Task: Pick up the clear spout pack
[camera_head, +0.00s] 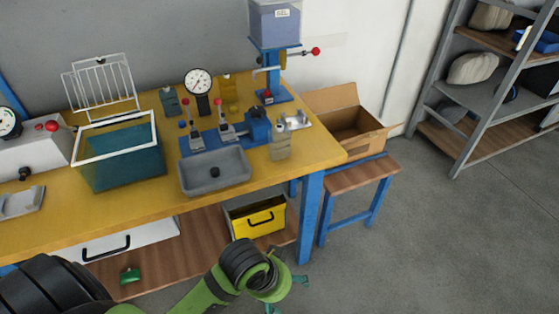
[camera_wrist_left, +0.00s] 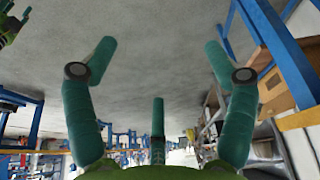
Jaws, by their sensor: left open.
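The clear spout pack (camera_head: 281,143) looks like a small pale, see-through pouch with a narrow top. It stands upright near the right front of the yellow workbench (camera_head: 310,160), just right of the grey tray. My left gripper (camera_head: 287,292) is low in front of the bench, below the pack's height and apart from it. Its teal fingers are spread, open and empty in the left wrist view (camera_wrist_left: 160,58). The pack cannot be made out in that view. A green and teal part at that view's top left edge appears to be my right gripper (camera_wrist_left: 14,24), too cut off to judge.
A grey tray (camera_head: 214,173) and blue clamp fixture (camera_head: 258,126) are close to the pack. A blue-legged stool (camera_head: 362,177) and cardboard box (camera_head: 378,139) are at right. Floor (camera_head: 430,240) is clear.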

